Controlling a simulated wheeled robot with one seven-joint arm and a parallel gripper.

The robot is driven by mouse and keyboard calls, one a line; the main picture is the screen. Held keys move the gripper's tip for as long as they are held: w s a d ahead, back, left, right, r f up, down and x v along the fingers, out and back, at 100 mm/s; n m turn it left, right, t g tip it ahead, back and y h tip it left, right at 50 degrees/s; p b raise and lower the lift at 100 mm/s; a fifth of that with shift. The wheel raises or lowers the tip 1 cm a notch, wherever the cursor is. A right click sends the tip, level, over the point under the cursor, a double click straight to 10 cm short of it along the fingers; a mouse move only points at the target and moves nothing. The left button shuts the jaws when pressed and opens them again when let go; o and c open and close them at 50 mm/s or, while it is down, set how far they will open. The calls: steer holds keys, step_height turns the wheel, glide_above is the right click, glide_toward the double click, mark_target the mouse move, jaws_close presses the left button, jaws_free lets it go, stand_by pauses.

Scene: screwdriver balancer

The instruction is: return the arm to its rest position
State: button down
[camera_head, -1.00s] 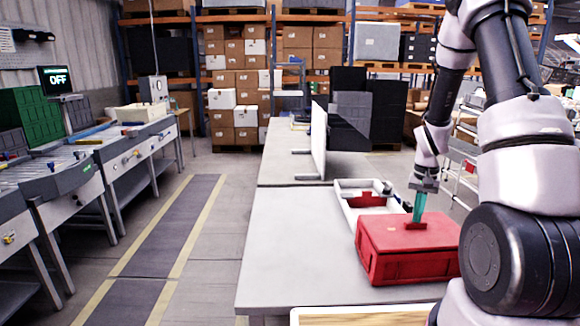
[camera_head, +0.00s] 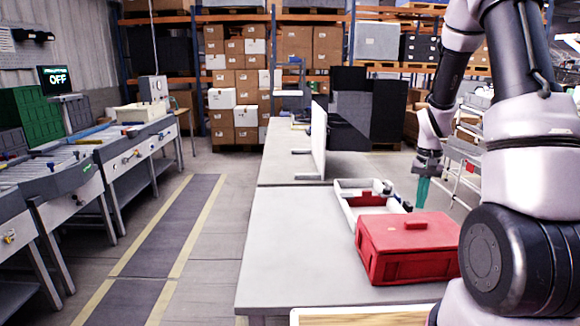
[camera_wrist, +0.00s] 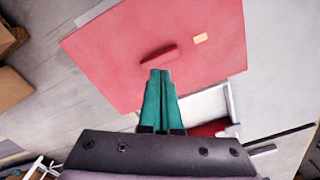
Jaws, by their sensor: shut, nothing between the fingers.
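My gripper (camera_head: 420,200) has teal fingers, shut with nothing between them. In the head view it hangs above and just beyond the far edge of the red box (camera_head: 400,268), apart from the box's handle (camera_head: 415,225). In the wrist view my gripper (camera_wrist: 160,74) points down over the red lid (camera_wrist: 110,55). The fingertips overlap the picture just below the lid's handle (camera_wrist: 159,53). My arm is bent and reaches out on the right side of the head view.
A white tray (camera_head: 346,207) with a red part inside stands behind the box on the grey table (camera_head: 285,250). An upright white panel (camera_head: 319,140) stands farther back. The table's left part is clear. Stacked cartons (camera_head: 235,100) fill the shelves behind.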

steer(key=shift+a+r, duration=0.1)
steer(key=shift+r, duration=0.3)
steer(key=s+a+r+t, duration=0.2)
steer(key=s+a+r, duration=0.1)
steer(key=r, duration=0.6)
steer(key=s+a+r+t, duration=0.2)
steer(key=s+a+r, duration=0.15)
steer(key=r, duration=0.55)
steer(key=s+a+r+t+y, duration=0.1)
steer(key=s+a+r, duration=0.2)
steer(key=s+r, duration=0.2)
steer(key=s+a+r+n+t+y, duration=0.1)
steer(key=s+a+r+t, duration=0.1)
steer(key=s+r, duration=0.3)
steer(key=s+a, duration=0.1)
steer(key=s, duration=0.2)
steer(key=shift+a+r, duration=0.15)
steer(key=shift+a, duration=0.2)
steer(key=c, duration=1.5)
jaws_free()
steer(key=shift+c, duration=0.2)
